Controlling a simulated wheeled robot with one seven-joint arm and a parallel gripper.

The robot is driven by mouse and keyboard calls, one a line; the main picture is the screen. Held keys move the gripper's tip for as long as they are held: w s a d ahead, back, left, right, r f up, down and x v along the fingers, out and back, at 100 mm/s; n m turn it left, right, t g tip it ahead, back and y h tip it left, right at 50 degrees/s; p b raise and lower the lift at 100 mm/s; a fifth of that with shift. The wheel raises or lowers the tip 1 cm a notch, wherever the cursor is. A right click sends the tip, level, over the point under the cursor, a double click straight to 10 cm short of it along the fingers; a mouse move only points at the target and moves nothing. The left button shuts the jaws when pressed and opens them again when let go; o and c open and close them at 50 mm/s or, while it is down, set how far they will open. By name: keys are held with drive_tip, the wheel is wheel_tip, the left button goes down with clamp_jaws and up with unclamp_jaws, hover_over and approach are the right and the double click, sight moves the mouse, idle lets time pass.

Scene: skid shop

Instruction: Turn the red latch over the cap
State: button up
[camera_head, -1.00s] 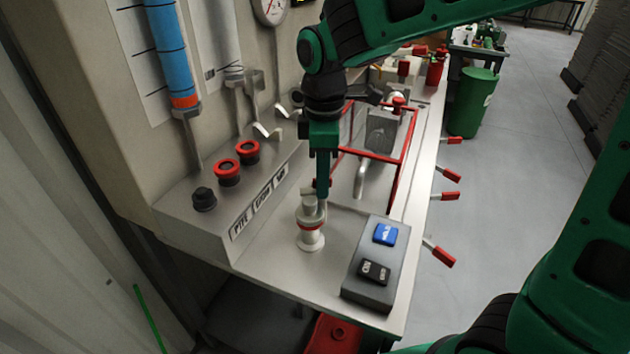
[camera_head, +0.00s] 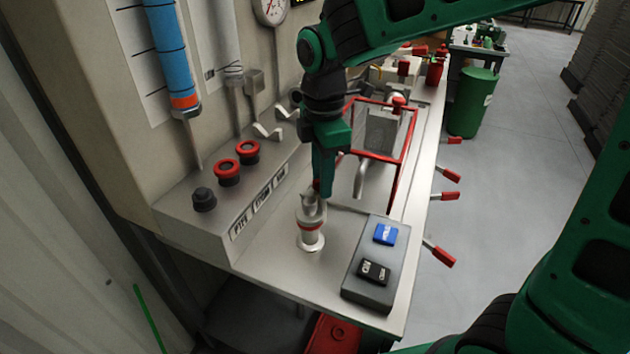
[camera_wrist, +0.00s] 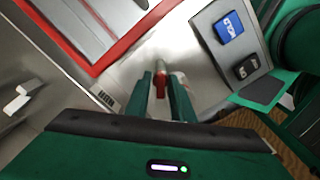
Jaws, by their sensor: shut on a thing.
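The capped fitting (camera_head: 311,222) is a pale metal post with a red ring, standing upright on the bench near its front left. The red latch (camera_wrist: 160,84) shows between my fingertips in the wrist view. My fingers hide much of the cap and latch.
A grey box with blue and black buttons (camera_head: 370,265) stands right of the fitting. A red-framed guard (camera_head: 408,150) is behind my gripper. A sloped panel with red-ringed knobs (camera_head: 228,172) is at left. The bench front (camera_head: 285,275) is clear.

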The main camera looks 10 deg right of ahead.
drive_tip(key=shift+w+r+n, duration=0.2)
drive_tip(key=shift+n, duration=1)
drive_tip(key=shift+c, duration=0.2)
drive_tip(key=shift+a, duration=0.1)
drive_tip(key=shift+n, duration=1.1)
drive_tip(key=o, duration=0.6)
drive_tip(key=shift+f, duration=0.1)
drive_tip(key=shift+s, duration=0.1)
drive_tip(key=shift+r, duration=3.7)
drive_tip(key=shift+s, duration=0.1)
